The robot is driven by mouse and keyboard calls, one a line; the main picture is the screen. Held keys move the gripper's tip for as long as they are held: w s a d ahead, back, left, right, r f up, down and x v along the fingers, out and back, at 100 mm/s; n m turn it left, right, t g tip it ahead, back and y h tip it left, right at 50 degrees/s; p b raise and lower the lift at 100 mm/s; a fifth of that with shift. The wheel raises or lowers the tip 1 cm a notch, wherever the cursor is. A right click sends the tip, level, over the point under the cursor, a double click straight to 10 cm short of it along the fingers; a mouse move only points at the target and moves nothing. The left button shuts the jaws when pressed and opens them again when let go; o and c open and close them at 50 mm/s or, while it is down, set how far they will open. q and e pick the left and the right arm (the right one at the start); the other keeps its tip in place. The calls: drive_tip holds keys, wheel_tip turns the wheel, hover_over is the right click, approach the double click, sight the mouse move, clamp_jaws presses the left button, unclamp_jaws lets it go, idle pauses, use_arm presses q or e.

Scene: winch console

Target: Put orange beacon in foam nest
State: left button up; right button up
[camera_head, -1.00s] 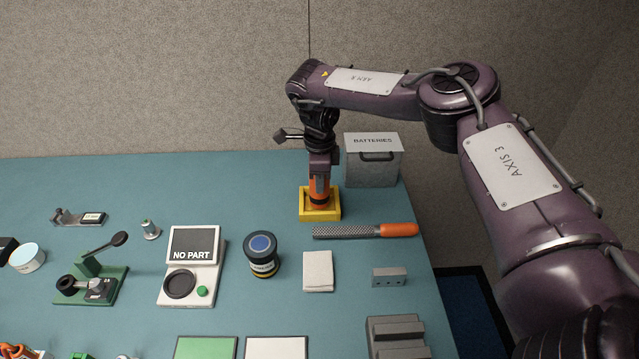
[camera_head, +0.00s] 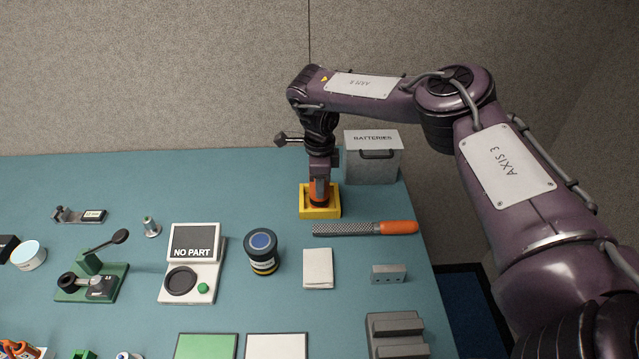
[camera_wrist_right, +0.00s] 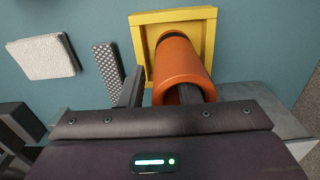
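The orange beacon (camera_head: 313,192) stands inside the yellow foam nest (camera_head: 306,214) at the back right of the table. The wrist view shows the beacon (camera_wrist_right: 178,62) with its dark far end within the yellow frame of the nest (camera_wrist_right: 207,40). My right gripper (camera_head: 319,190) comes down from above and is shut on the beacon, one finger in front of it in the head view. In the wrist view my right gripper's fingers (camera_wrist_right: 161,90) partly cover the beacon, so the exact contact is hard to see. My left gripper is not in view.
A grey batteries box (camera_head: 373,167) stands right behind the nest. A file with an orange handle (camera_head: 398,228) lies just in front. A folded cloth (camera_head: 318,268), a dark jar (camera_head: 262,252) and a NO PART scale (camera_head: 192,263) stand nearer.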

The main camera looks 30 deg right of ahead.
wheel_tip(320, 180, up, 11)
drive_tip(key=shift+b, duration=0.9)
drive_tip(key=shift+r, duration=0.5)
drive_tip(key=shift+f, duration=0.1)
